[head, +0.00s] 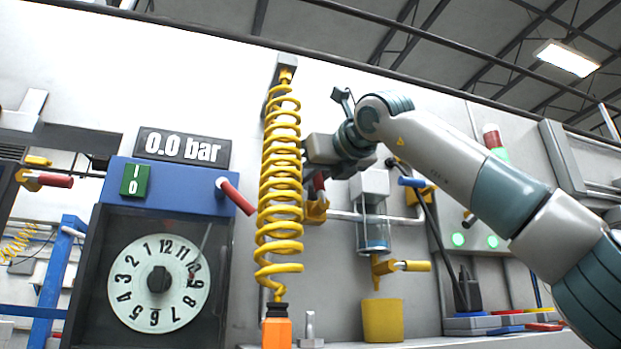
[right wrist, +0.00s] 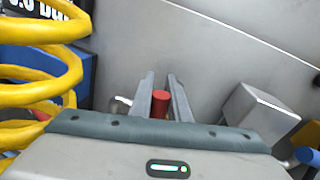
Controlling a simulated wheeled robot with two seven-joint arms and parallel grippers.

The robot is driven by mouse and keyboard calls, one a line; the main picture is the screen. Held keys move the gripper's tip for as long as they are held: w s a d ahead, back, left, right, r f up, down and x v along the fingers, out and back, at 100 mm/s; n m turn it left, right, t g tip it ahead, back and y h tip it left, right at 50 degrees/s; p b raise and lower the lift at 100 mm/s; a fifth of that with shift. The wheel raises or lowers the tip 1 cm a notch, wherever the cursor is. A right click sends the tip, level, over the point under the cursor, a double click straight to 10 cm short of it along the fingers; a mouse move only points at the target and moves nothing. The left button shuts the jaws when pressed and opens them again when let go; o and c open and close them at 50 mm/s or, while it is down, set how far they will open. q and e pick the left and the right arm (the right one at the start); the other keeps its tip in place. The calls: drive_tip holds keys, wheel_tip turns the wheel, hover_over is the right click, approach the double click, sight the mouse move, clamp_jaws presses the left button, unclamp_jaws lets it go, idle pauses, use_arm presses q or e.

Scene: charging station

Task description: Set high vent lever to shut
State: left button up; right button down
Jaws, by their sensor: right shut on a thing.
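A red lever handle (right wrist: 160,103) sits between the two fingers of my right gripper (right wrist: 162,88) in the right wrist view. The fingers are closed on it. In the head view my right gripper (head: 312,165) is beside the yellow coil, and the red handle (head: 319,183) shows just below it. The handle rises from a yellow valve body (head: 316,211) on a grey wall pipe. The fingertips are partly hidden behind the coil in the head view. My left gripper is not in view.
The yellow coiled hose (head: 281,180) hangs close on the left of my right gripper. A filter bowl (head: 374,225) and a blue lever (head: 411,182) are to its right. A blue cabinet (head: 190,188) with a dial and another red lever (head: 236,197) stands left. The gauge reads 0.0 bar.

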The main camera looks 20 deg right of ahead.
drive_tip(key=a+n, duration=0.1)
drive_tip(key=n, duration=0.1)
drive_tip(key=a+f+n+p, duration=0.1)
drive_tip(key=n, duration=0.1)
drive_tip(key=shift+a+f+g+h, duration=0.1)
drive_tip(key=shift+a+g+h, duration=0.05)
drive_tip(key=shift+g+h, duration=0.25)
drive_tip(key=a+f+n, duration=0.1)
drive_tip(key=n, duration=0.1)
drive_tip(key=f+n+h, duration=0.1)
drive_tip(key=n, duration=0.1)
drive_tip(key=shift+a+p, duration=0.35)
drive_tip(key=shift+p, duration=0.05)
drive_tip(key=shift+a+f+n+g+h, duration=0.15)
drive_tip(key=shift+f+n, duration=0.25)
drive_tip(key=shift+n, duration=0.15)
drive_tip(key=shift+a+f+n+g+h, duration=0.1)
drive_tip(key=shift+f+n+g+h, duration=0.05)
drive_tip(key=shift+f+n, duration=0.35)
drive_tip(key=shift+f+n+h, duration=0.5)
drive_tip(key=shift+f+n, duration=0.6)
drive_tip(key=shift+n, duration=0.65)
drive_tip(key=shift+f, duration=0.1)
drive_tip(key=c, duration=1.7)
unclamp_jaws()
drive_tip(key=shift+o, duration=0.2)
drive_tip(key=shift+s, duration=0.2)
